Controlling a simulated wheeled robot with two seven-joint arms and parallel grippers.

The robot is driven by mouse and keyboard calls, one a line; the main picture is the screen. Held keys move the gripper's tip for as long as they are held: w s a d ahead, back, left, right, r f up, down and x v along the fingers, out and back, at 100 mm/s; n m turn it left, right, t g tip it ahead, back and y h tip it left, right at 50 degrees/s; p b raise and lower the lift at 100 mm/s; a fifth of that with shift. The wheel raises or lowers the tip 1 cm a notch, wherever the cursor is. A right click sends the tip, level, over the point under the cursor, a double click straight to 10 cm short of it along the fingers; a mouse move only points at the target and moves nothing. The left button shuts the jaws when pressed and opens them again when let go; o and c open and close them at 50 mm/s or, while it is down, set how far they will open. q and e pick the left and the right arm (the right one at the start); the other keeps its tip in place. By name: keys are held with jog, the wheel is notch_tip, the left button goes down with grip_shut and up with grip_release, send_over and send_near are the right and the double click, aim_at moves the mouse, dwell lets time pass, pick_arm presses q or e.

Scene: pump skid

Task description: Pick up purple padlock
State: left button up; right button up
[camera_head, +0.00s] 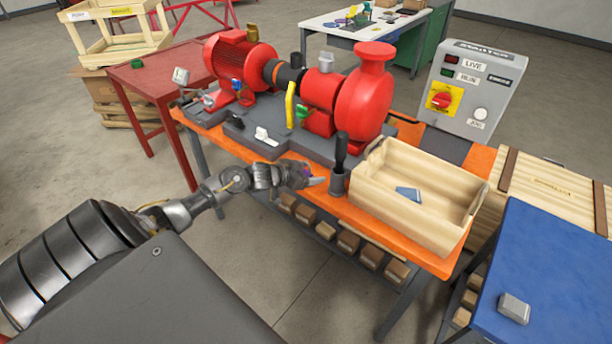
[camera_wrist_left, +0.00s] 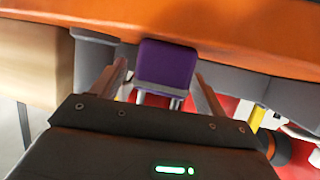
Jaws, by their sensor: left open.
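The purple padlock (camera_wrist_left: 166,64) shows large in the left wrist view, with its grey shackle toward my gripper. In the head view only a small purple patch of it shows, mostly hidden by my gripper. My left gripper (camera_wrist_left: 160,78) is open, with one finger on each side of the padlock. Gaps show between the fingers and the padlock's sides. In the head view my left gripper (camera_head: 312,179) is at the front edge of the orange bench (camera_head: 372,218), left of a dark grey cup. My right gripper is not in view.
The grey cup (camera_head: 338,183) holds a black-handled tool close to my gripper. A wooden tray (camera_head: 440,233) with a blue item stands right of it. The red pump (camera_head: 362,100) and its grey base lie behind. A blue table (camera_head: 560,270) is at the right.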

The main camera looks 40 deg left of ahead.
pick_arm(q)
jog(key=c, duration=1.1)
jog(key=shift+c, duration=0.2)
jog(key=shift+r, duration=0.6)
jog(key=s+d+r+b, duration=0.1)
jog(key=s+d+r, duration=0.6)
jog(key=d+r, duration=0.5)
